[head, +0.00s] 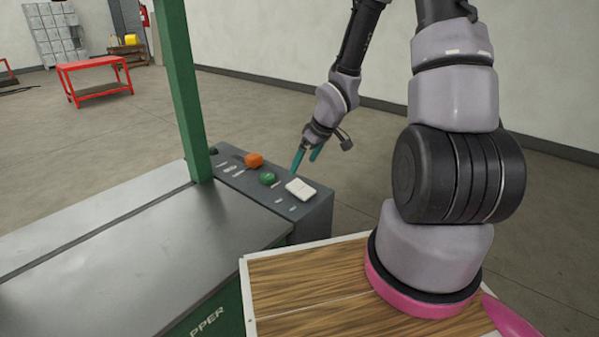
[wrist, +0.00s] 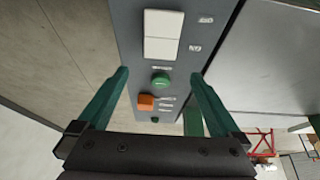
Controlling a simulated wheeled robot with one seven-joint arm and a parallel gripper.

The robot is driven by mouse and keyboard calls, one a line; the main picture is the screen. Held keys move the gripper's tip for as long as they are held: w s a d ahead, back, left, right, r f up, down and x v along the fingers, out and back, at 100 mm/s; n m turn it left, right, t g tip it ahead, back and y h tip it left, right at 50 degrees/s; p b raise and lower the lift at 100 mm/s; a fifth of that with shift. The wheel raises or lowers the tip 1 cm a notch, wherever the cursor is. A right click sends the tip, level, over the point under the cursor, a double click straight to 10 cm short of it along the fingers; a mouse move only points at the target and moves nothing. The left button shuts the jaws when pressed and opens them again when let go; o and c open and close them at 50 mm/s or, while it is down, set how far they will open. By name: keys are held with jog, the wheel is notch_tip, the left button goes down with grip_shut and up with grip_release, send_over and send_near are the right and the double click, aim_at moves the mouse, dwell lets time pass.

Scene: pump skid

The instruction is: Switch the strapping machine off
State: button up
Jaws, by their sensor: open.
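The strapping machine (head: 110,270) has a flat grey top and a green post. Its grey control panel (head: 235,178) is at the right end of the machine. On the panel are an orange knob or button (head: 254,160), a round green button (head: 268,178) and a white two-part rocker switch (head: 300,189). In the wrist view the white rocker (wrist: 163,35) is at the top, the green button (wrist: 161,79) below it and the orange control (wrist: 146,101) lower. My gripper (head: 308,165) is open and empty above the panel, near the rocker. The panel labels are too small to read.
A wooden-topped surface (head: 300,280) with a white edge lies below my arm, close to the machine. The machine's green post (head: 185,90) stands left of the panel. A red table (head: 95,80) is far off at the back left. The floor behind the panel is clear.

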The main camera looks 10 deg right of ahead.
jog(key=shift+v, duration=1)
jog(key=s+d+r+m+t+h, duration=0.1)
jog(key=s+d+r+m+h, duration=0.15)
jog(key=r, duration=0.75)
jog(key=s+d+r+m+h, duration=0.1)
jog(key=s+d+r+m, duration=0.15)
jog(key=r, duration=0.65)
jog(key=s+a+r+m+t+y, duration=0.2)
jog(key=s+r+m, duration=0.4)
jog(key=s+r, duration=0.7)
jog(key=shift+s+r, duration=0.2)
jog(key=shift+r, duration=0.25)
jog(key=shift+y, duration=0.25)
